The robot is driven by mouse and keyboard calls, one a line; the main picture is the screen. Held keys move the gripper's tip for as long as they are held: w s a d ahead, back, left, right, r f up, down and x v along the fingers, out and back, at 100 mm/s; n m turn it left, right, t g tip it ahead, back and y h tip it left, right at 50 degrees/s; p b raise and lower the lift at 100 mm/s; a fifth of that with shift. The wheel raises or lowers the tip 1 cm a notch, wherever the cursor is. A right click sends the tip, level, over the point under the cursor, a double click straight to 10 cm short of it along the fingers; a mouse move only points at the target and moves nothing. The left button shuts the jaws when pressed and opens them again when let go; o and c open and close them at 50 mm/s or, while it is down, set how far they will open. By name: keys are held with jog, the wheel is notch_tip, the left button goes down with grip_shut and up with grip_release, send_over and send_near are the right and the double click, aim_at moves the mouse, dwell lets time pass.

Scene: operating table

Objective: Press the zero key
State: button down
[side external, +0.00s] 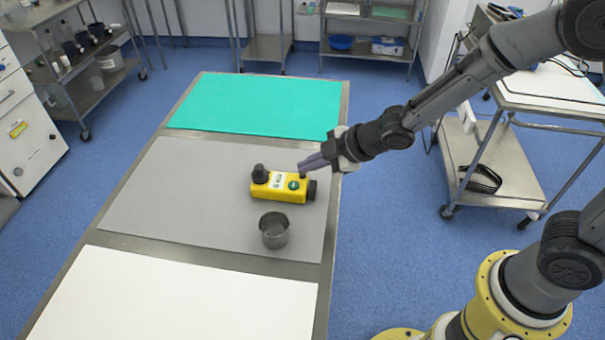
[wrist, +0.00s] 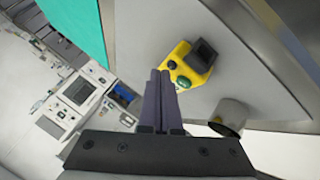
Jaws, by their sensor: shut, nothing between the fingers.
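A yellow control box (side external: 275,192) lies on the grey mat, with a black knob at its left end, a white label in the middle and a green round button (side external: 293,185) near its right end. A dark block sticks out at its right. No zero marking is readable. My gripper (side external: 302,173) is shut and empty, tilted down, with its fingertips at or just above the right part of the box near the green button; contact cannot be told. In the wrist view the box (wrist: 184,52) and green button (wrist: 183,82) show just right of the fingertips (wrist: 160,73), which hide part of it.
A metal cup (side external: 274,230) stands on the grey mat (side external: 190,200) in front of the box. A green mat (side external: 260,105) lies behind and a white mat (side external: 170,305) in front. The grey mat is clear to the left.

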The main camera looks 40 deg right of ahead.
jog(key=shift+r, duration=0.4)
jog(key=shift+r, duration=2.5)
